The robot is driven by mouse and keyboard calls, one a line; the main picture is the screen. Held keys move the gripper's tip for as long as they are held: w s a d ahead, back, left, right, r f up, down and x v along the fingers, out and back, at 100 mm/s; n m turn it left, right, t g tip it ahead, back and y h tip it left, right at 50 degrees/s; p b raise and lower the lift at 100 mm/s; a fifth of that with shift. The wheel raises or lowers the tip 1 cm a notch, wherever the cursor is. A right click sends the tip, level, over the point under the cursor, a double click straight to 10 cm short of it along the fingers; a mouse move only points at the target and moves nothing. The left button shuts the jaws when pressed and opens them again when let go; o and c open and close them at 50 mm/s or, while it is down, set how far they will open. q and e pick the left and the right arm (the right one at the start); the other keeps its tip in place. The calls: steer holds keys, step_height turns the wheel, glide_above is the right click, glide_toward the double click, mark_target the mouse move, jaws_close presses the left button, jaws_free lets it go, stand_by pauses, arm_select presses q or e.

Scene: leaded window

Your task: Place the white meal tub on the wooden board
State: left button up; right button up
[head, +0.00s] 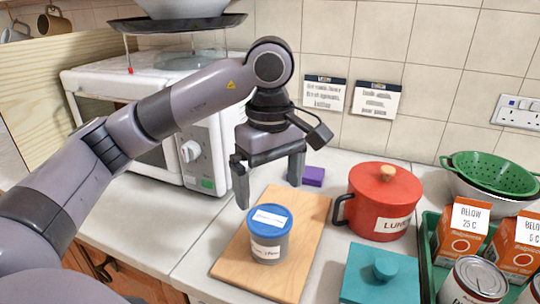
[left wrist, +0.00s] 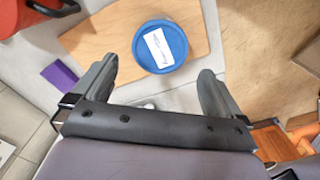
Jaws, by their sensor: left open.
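The meal tub (head: 268,250) has a pale greyish body, a blue lid and white labels. It stands upright on the wooden board (head: 304,215) in the head view. My left gripper (head: 268,190) is open and empty, pointing down just above and behind the tub, apart from it. In the left wrist view the tub's blue lid (left wrist: 172,55) shows just beyond the gap between the open fingers (left wrist: 158,70), with the board (left wrist: 95,40) under it. My right gripper is in neither view.
A red lidded pot (head: 375,205) stands right of the board, with a teal lidded container (head: 381,275) in front of it. A purple block (head: 313,176) lies behind the board. A white microwave (head: 205,150) is at left. A green tray (head: 430,245) holds cartons and cans at right.

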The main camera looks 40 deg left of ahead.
arm_select(q)
steer(key=shift+r+p, duration=0.3)
steer(key=shift+r, duration=1.8)
